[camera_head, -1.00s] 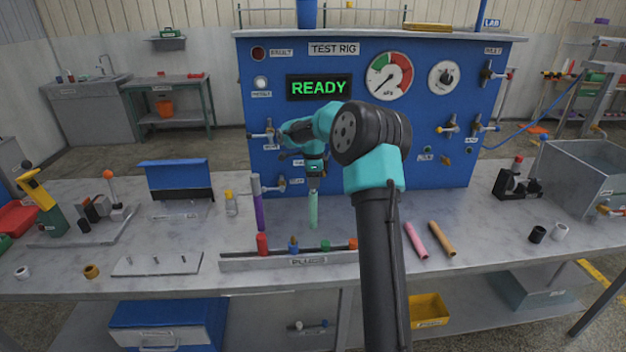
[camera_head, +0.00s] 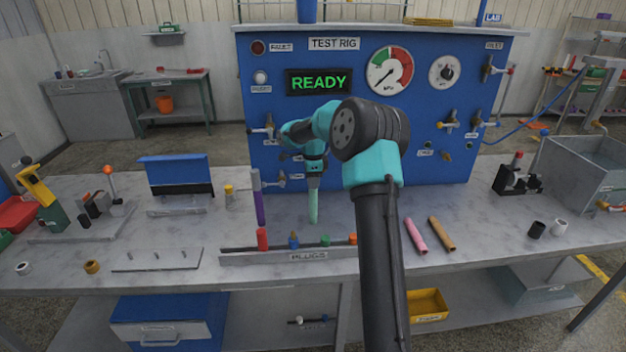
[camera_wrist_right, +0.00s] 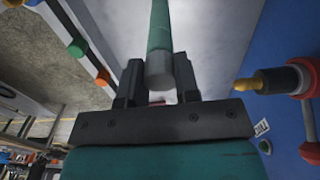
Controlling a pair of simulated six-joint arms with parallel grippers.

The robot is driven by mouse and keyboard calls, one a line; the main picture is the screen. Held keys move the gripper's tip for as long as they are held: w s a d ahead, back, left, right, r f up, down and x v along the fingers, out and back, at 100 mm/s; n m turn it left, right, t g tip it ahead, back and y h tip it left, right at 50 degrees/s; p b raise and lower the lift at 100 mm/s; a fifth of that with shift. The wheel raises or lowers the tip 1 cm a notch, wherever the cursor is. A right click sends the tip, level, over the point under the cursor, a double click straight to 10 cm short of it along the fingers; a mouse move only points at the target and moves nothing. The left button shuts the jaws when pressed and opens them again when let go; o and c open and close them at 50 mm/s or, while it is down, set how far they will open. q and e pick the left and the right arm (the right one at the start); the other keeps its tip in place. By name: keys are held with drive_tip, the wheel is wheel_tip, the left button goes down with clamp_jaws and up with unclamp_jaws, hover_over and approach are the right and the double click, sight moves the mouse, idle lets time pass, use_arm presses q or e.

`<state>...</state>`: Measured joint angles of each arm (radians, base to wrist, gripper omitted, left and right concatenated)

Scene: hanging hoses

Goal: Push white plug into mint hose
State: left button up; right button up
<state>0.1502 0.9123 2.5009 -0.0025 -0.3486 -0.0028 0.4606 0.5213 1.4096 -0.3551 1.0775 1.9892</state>
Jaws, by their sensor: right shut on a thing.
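My right gripper (camera_head: 314,184) points down in front of the blue test rig. The mint hose (camera_head: 313,208) extends straight down below it, roughly upright over the table. In the right wrist view the hose (camera_wrist_right: 159,25) runs away from between the fingers. A pale grey-white cylinder, which looks like the white plug (camera_wrist_right: 159,75), sits at the hose's near end, between the two dark fingers (camera_wrist_right: 158,88). The fingers are shut on this pale piece. Plug and hose look in line and touching; how deep the plug sits cannot be told. My left gripper is not in view.
A plug rack (camera_head: 290,257) with red, blue, green and orange plugs stands in front of the hose. A purple hose (camera_head: 259,203) is upright to the left. Pink (camera_head: 415,236) and tan (camera_head: 441,234) hoses lie at right. The rig panel (camera_head: 400,150) with valves stands close behind.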

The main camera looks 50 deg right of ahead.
drive_tip(key=shift+f, duration=0.2)
drive_tip(key=o, duration=1)
drive_tip(key=shift+c, duration=0.2)
wheel_tip(320, 180, up, 18)
drive_tip(key=shift+f, duration=0.25)
idle(0.4)
